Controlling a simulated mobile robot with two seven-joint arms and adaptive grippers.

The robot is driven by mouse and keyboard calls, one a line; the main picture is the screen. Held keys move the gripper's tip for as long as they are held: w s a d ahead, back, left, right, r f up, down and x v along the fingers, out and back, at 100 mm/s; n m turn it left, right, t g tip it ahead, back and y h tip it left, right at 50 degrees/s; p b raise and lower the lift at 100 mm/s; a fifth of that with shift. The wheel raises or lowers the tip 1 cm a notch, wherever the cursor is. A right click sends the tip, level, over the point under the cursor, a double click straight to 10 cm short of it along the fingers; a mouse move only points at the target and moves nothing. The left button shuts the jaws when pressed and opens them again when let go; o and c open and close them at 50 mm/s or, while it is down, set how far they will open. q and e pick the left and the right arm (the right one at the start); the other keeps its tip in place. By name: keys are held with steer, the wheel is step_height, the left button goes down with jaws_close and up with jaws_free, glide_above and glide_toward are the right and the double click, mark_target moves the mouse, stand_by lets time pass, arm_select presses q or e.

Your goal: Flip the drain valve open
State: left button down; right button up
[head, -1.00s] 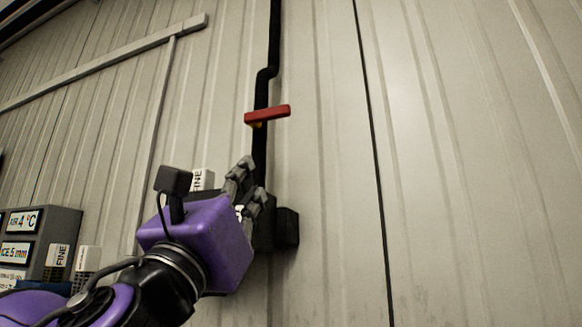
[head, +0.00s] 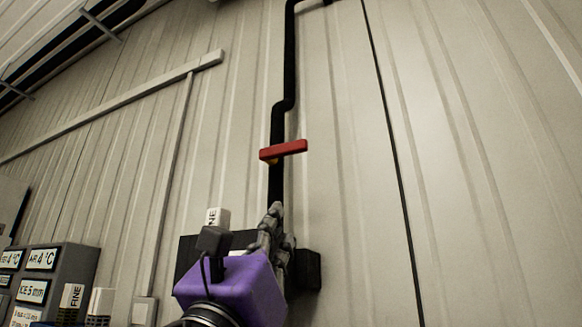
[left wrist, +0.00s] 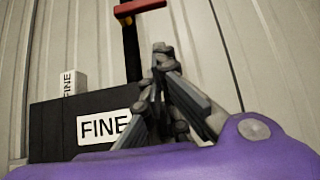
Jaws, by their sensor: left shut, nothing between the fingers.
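The drain valve has a red lever (head: 284,150) lying nearly level across a black vertical pipe (head: 290,60) on the wall. The lever also shows at the top of the left wrist view (left wrist: 139,8). My left gripper (head: 277,212) is shut and empty. It points up, below the lever and apart from it, in front of the lower pipe. In the left wrist view its fingertips (left wrist: 162,52) meet just right of the pipe. My right gripper is not in view.
A black box (head: 308,270) sits low behind my left gripper; its FINE label (left wrist: 103,127) shows in the left wrist view. A grey panel with labels (head: 50,275) stands at the lower left. The ribbed wall right of the pipe is clear.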

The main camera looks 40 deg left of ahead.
mark_target(283, 150)
arm_select(q)
steer(key=w+a+r+p, duration=0.1)
steer(key=w+r+p, duration=0.5)
steer(key=r+p, duration=0.3)
step_height(283, 150, up, 2)
steer(key=shift+a+p, duration=0.3)
steer(key=shift+p, duration=0.05)
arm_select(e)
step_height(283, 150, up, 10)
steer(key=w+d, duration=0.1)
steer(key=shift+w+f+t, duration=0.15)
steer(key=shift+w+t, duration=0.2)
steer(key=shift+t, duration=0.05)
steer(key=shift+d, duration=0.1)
arm_select(q)
steer(key=shift+a+n, duration=0.1)
steer(key=shift+n, duration=0.2)
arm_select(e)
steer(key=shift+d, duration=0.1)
